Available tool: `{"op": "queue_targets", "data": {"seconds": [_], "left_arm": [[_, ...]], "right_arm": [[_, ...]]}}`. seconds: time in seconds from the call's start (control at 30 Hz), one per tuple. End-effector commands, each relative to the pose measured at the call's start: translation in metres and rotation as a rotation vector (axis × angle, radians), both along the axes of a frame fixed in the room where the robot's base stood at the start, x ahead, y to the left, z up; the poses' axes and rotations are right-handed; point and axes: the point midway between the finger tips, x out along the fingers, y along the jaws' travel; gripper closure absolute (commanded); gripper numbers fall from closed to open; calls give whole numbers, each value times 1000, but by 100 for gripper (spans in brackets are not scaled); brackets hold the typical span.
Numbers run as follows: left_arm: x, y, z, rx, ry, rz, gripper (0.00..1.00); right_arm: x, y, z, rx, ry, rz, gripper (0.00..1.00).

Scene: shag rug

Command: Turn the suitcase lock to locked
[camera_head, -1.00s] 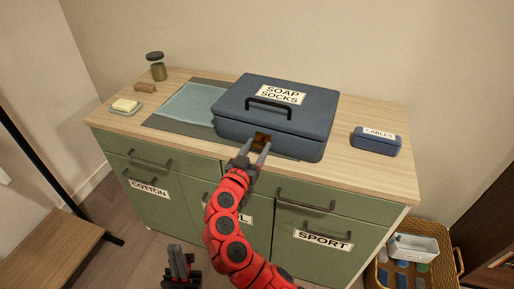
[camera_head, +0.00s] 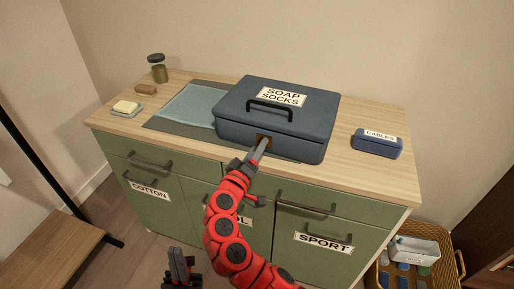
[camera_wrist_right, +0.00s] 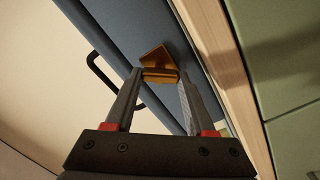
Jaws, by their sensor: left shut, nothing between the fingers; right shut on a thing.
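The blue suitcase (camera_head: 230,126), labelled "SOAP SOCKS", lies closed on the cabinet top with its black handle (camera_head: 270,105) on the lid. Its brass lock (camera_wrist_right: 155,61) is on the front side; in the head view it is mostly hidden by my fingers. My right gripper (camera_head: 264,143) is shut on the brass lock's knob (camera_wrist_right: 160,75), one finger on each side of it in the wrist view. My left gripper (camera_head: 180,257) is shut and empty, low in front of the cabinet, away from the suitcase.
A grey mat with a teal cloth (camera_head: 188,105) lies left of the suitcase. A soap dish (camera_head: 126,109), brown block (camera_head: 145,89) and jar (camera_head: 158,70) stand further left. A blue "CABLES" case (camera_head: 377,145) is at right. A basket (camera_head: 446,266) stands on the floor.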

Motion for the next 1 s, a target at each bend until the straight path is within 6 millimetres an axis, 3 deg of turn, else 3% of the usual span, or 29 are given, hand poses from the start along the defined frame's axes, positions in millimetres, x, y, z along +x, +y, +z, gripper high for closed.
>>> {"op": "queue_targets", "data": {"seconds": [0.5, 1.0], "left_arm": [[0, 0, 28, 0, 0, 0, 100], [0, 0, 40, 0, 0, 0, 100]], "right_arm": [[0, 1, 2, -424, 173, 1, 100], [0, 2, -1, -620, 253, 2, 100]]}}
